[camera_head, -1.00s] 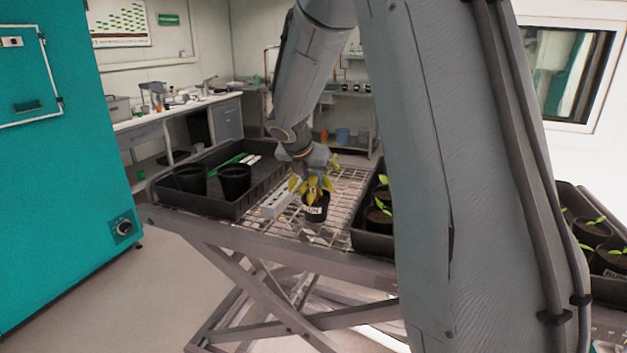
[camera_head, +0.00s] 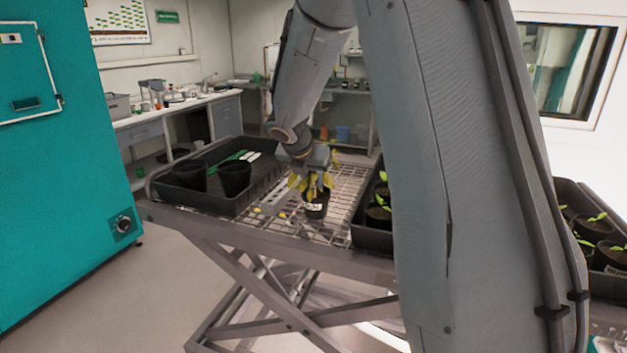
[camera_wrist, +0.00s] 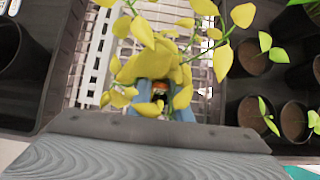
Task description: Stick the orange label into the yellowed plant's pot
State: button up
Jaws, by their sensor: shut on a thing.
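The yellowed plant (camera_head: 314,183) stands in a small black pot (camera_head: 316,205) with a white tag, on the wire shelf of the trolley. My gripper (camera_wrist: 160,90) is over this plant, with its blue fingers among the yellow leaves. The fingers are shut on the orange label (camera_wrist: 160,84), of which only a small orange piece shows between them. Leaves hide most of the label and the fingertips, so I cannot tell whether the label touches the soil. In the head view, the plant also hides the fingertips.
A black tray (camera_head: 215,205) with two dark pots stands to the left. Another black tray (camera_head: 362,235) with green seedlings is close on the right. A pale slotted rack (camera_head: 274,200) lies just left of the plant. A teal cabinet (camera_head: 60,160) stands far left.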

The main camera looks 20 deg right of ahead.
jog(key=o, duration=1)
jog(key=shift+c, duration=0.2)
jog(key=p+v, duration=0.5)
jog(key=v, duration=1.1)
jog(key=shift+p, duration=0.4)
jog(key=shift+f, duration=0.1)
jog(key=s+a+f+m+g+y+b, duration=0.1)
jog(key=s+a+f+m+y+b, duration=0.1)
jog(key=s+f+m, duration=0.8)
jog(key=s+a+f+m+g+y+b, duration=0.2)
jog(key=s+a+f+m+b, duration=0.3)
jog(key=s+f+m, duration=0.6)
jog(key=m, duration=0.4)
jog(key=shift+s+a+f+m+g+y, duration=0.25)
jog(key=shift+s+a+m+g+y, duration=0.05)
jog(key=shift+s+y, duration=0.1)
jog(key=shift+s+a+f+m, duration=0.2)
jog(key=shift+s+m, duration=0.15)
jog(key=shift+m, duration=0.25)
jog(key=shift+c, duration=0.2)
